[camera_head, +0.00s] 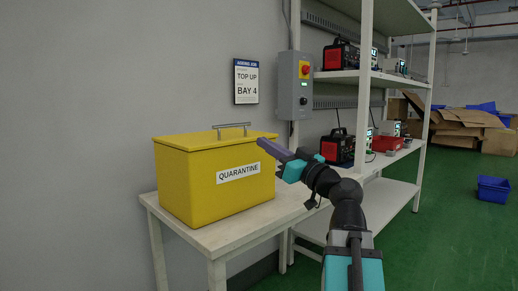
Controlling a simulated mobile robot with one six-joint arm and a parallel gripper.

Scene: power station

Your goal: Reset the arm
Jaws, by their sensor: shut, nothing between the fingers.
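My gripper (268,146) is at the end of my black and teal arm, which reaches up from the bottom of the picture. Its purple fingers are shut and hold nothing. The fingertips are in front of the upper right corner of a yellow box (190,185) labelled QUARANTINE; I cannot tell whether they touch it. The box stands on a pale table (205,243) with its lid down. A metal handle (231,127) is on the lid.
A white shelf rack (367,90) with red and black devices stands right of the table. A grey control box (295,85) and a sign (246,82) are on the wall. Cardboard (465,125) and a blue bin (493,189) lie farther back. Green floor is free at right.

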